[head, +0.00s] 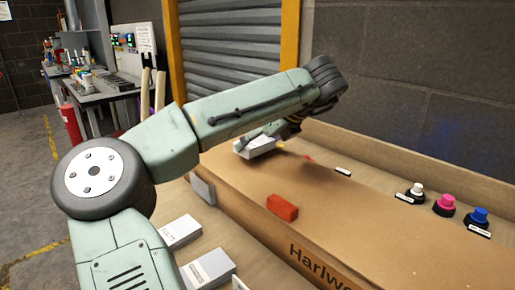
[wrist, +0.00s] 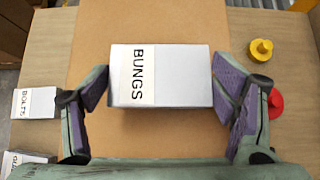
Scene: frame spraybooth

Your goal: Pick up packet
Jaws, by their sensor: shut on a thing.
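The packet, a white box (wrist: 180,78) with a "BUNGS" label, sits between the two purple-padded fingers of my gripper (wrist: 161,85) in the wrist view. The fingers are shut on its left and right ends. In the head view the packet (head: 257,147) shows pale at the far end of the long cardboard box (head: 235,190), under my gripper (head: 268,133). A dark shadow lies on the cardboard to its right, so it seems raised above the surface. My arm hides part of the area behind it.
A red block (head: 282,207) lies on the cardboard box. White cartons (head: 180,232) stand to its left, one marked BOLTS (wrist: 36,102) in the wrist view. White, pink (head: 444,205) and blue knobs are at right. A yellow knob (wrist: 261,50) and a red one are right of the packet.

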